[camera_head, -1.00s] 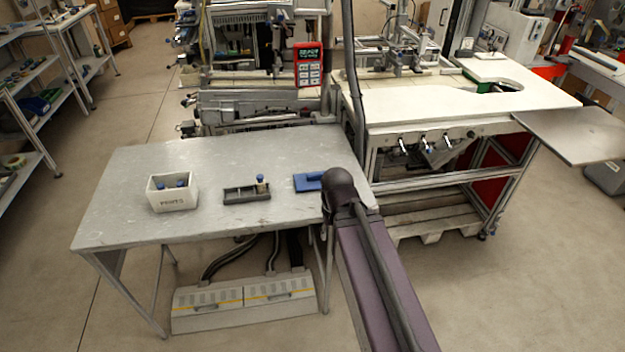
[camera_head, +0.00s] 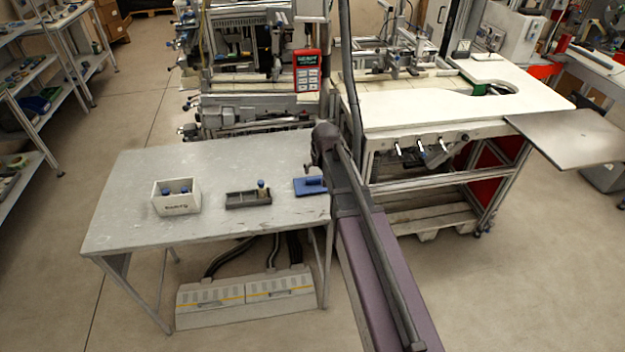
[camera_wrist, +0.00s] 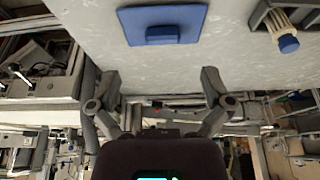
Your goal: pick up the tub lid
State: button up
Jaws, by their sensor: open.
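The tub lid is a flat blue plate with a raised blue grip. In the head view the blue lid (camera_head: 312,186) lies on the grey table (camera_head: 130,215) near its right end, partly beside my arm. In the wrist view the lid (camera_wrist: 187,20) shows at the top, with its grip facing the picture's lower side. My gripper (camera_wrist: 160,88) is open and empty in the wrist view, its two fingers spread apart and clear of the lid. In the head view my arm hides the gripper's fingers.
A dark grey tray (camera_head: 240,200) with a blue-capped piece (camera_head: 262,186) stands left of the lid. A white box (camera_head: 176,204) holding blue-capped pieces stands farther left. A white-topped bench (camera_head: 430,108) and machinery border the table. The table's left part is clear.

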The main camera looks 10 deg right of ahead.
aim_at(314, 178)
jog(key=w, duration=0.1)
jog(key=w+r, duration=0.1)
jog(key=shift+w+t, duration=0.3)
jog(key=shift+w, duration=0.05)
jog(key=b+x, duration=0.7)
jog(key=x, duration=0.1)
jog(key=shift+w+f+b, duration=0.1)
jog(key=shift+f+b, duration=0.15)
jog(key=shift+b, duration=0.1)
jog(key=shift+f, duration=0.1)
dwell(0.5)
jog(key=shift+b+x, duration=2.4)
jog(key=shift+x, duration=0.1)
jog(key=shift+a, duration=0.1)
jog(key=c, duration=0.9)
